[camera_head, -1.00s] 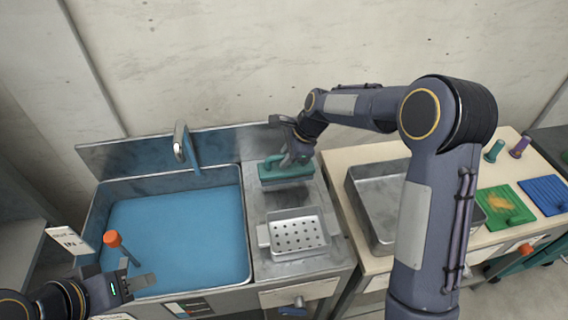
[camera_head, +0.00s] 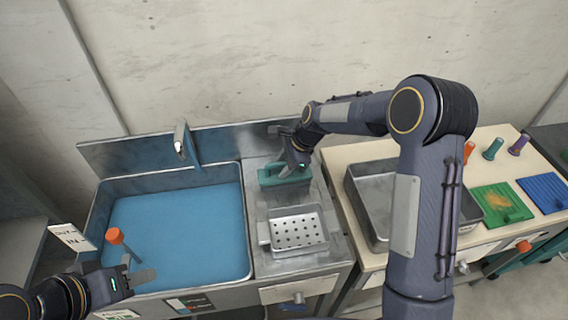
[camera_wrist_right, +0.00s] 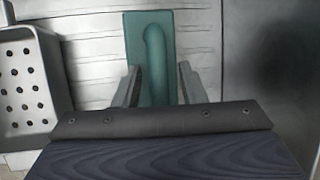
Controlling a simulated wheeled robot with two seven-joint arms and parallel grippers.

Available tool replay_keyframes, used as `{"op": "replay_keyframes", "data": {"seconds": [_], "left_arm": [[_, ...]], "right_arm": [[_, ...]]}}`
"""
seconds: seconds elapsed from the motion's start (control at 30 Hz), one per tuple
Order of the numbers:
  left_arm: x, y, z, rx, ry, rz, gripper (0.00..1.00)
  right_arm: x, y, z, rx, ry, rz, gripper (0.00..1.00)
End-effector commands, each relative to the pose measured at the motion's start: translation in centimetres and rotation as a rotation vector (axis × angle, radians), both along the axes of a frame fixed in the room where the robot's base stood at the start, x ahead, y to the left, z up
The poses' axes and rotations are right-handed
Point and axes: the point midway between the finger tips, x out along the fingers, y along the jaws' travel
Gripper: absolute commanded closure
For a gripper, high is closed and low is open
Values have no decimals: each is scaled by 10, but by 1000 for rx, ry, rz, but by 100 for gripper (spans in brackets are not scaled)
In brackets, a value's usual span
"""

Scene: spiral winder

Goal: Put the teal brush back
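The teal brush (camera_head: 284,180) lies on the metal drainboard to the right of the sink, near the back wall. In the right wrist view the brush (camera_wrist_right: 150,30) shows its flat teal block with a raised handle along it. My right gripper (camera_wrist_right: 158,82) is over its near end. Its two fingers are apart, one on each side of the handle, with gaps visible. The right gripper also shows in the head view (camera_head: 293,166), partly covering the brush. My left gripper (camera_head: 138,270) is over the sink's front left corner, fingers apart and empty.
A perforated metal tray (camera_head: 297,232) sits in front of the brush. The sink (camera_head: 180,235) holds blue water, with a faucet (camera_head: 184,145) behind. A deep metal pan (camera_head: 370,195), green board (camera_head: 503,203), blue board (camera_head: 546,190) and coloured pegs are on the right counter.

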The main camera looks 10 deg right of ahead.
Motion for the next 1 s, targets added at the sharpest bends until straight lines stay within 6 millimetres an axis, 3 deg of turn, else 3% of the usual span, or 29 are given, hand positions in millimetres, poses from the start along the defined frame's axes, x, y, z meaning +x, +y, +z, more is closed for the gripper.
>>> {"op": "replay_keyframes", "data": {"seconds": [0.27,0.7,1.0], "left_arm": [[0,0,1,0,0,0,60],[0,0,-8,0,0,0,60],[0,0,-9,0,0,0,60]], "right_arm": [[-1,-2,7,0,-1,0,63],[-16,-36,86,0,-4,-2,63],[-22,-46,111,0,0,0,63]]}}
